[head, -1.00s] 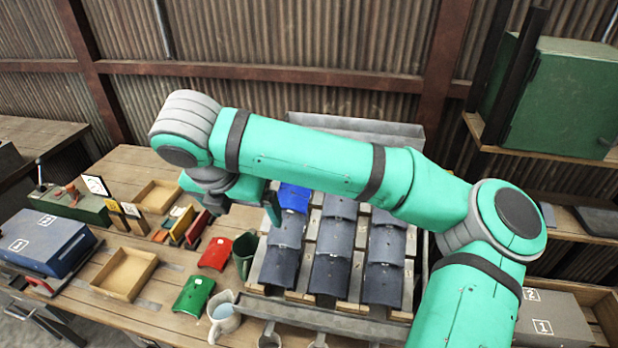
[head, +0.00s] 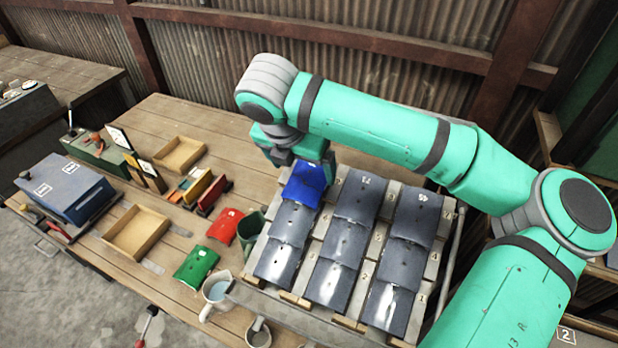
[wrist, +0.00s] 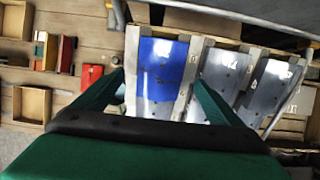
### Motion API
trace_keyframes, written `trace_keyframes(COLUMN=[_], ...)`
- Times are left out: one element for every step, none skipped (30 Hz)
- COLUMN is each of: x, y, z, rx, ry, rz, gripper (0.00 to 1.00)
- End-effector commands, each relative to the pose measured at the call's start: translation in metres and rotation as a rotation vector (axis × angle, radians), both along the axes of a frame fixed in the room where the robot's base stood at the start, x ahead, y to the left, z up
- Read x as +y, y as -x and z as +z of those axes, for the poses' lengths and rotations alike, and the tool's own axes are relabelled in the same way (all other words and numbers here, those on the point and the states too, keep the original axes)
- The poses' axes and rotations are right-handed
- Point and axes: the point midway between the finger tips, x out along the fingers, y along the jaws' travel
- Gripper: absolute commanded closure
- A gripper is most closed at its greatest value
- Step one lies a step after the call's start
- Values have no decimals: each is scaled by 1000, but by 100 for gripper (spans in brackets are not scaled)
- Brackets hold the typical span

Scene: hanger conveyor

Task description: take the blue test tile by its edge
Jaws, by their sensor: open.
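The blue test tile (head: 305,186) lies at the back end of the left column of dark grey tiles (head: 292,222) on a slatted rack (head: 247,288). In the wrist view the blue tile (wrist: 161,68) shows between the finger lines, with small dark holes in it. My gripper (head: 301,168) is at the tile's back end in the head view and hides part of it. In the wrist view my gripper (wrist: 158,88) is open, one finger to each side of the tile. I cannot tell whether a finger touches it.
A red tile (head: 226,226) and a green tile (head: 196,263) lie left of the rack, near a dark green cup (head: 250,228) and a jug (head: 216,291). Wooden trays (head: 138,232) and a blue box (head: 66,188) stand further left.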

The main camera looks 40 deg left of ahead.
Motion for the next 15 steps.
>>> trace_keyframes(x=[0, 0, 0, 0, 0, 0, 0, 1, 3, 4, 5, 7, 8, 9, 9], y=[-1, -2, -3, -4, -5, -7, -8, -10, -12, -13, -14, -15, -16, -17, -18], z=[-3, -4, -6, -8, -10, -13, -17, -21, -26, -30, -34, -39, -42, -45, -48], rx=[0, 0, 0, 0, 1, 1, 1, 1, 0, 1, 0, 1, 1, 0, 0], ry=[1, 1, 1, 1, 1, 0, 1, 2, 1, 2, 2, 1, 1, 1, 1], rz=[-1, -1, -2, -3, -3, -2, -3, -1, 2, 4, 6, 8, 10, 10, 10], gripper=[9, 9, 9, 9, 9, 9, 9, 9, 9, 9, 9, 9, 9, 9, 9])
